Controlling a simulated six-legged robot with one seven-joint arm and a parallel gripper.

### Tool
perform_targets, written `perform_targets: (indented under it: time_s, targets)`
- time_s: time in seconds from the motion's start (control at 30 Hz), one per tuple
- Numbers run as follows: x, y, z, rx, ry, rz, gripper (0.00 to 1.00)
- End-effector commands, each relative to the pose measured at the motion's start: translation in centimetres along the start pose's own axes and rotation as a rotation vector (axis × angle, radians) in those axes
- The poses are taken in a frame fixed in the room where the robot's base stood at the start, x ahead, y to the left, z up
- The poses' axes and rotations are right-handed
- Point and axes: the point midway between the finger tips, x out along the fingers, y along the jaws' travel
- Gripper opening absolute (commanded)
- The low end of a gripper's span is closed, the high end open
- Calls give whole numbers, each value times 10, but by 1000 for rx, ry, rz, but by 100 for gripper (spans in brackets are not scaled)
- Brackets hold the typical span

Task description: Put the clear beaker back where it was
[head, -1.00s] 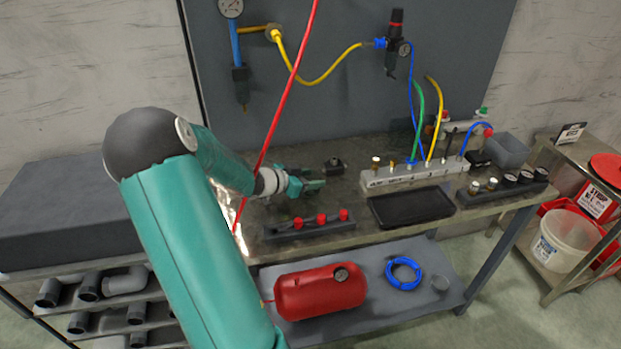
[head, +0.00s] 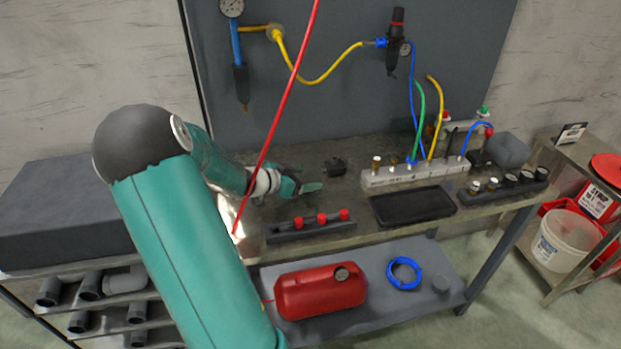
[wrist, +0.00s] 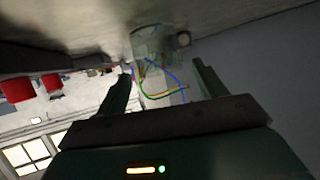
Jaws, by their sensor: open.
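My gripper (head: 308,187) is low over the bench top, behind the rack with red knobs. In the wrist view its two fingers (wrist: 164,78) are spread apart with nothing between them. A see-through, rounded shape (wrist: 153,42), which looks like the clear beaker, stands on the bench beyond the fingertips in that view. It is apart from the fingers. I cannot make it out near the gripper in the head view.
The rack with red knobs (head: 310,227) lies along the front edge. A black tray (head: 412,206) and a pale manifold (head: 413,174) with hoses are to the right. A red hose (head: 282,105) hangs across my arm.

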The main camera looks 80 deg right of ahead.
Motion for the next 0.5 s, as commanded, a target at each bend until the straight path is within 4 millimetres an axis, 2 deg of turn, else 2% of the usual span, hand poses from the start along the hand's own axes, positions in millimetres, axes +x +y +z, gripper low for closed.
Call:
perform_targets:
  time_s: [0.1,0.3,0.5]
  targets:
    - [-29,-1,0,2,-1,-5,70]
    - [-70,0,0,1,-2,-3,70]
    - [-91,0,0,0,0,0,70]
